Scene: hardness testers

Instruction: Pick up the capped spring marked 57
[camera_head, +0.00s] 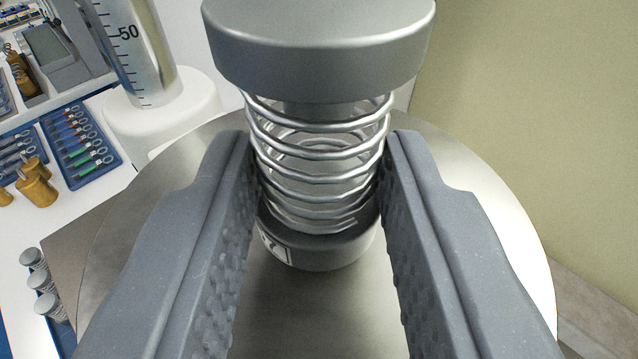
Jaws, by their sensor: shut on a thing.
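A capped spring (318,150) with silver coils between two grey caps stands upright in the middle of the view. The wide top cap faces me, and the lower cap has a white label, mostly hidden, with only part of a dark mark showing, perhaps a 7. My gripper (318,160) has one textured grey finger on each side of the coils, shut on the spring. The lower cap is over a round metal plate (480,260); I cannot tell whether it touches the plate.
A clear cylinder with a scale marked 50 (135,50) stands on a white base (165,115) at the upper left. Blue trays of tools (85,150), brass weights (37,185) and several small capped springs (45,285) are at the left. A beige wall (540,100) is at the right.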

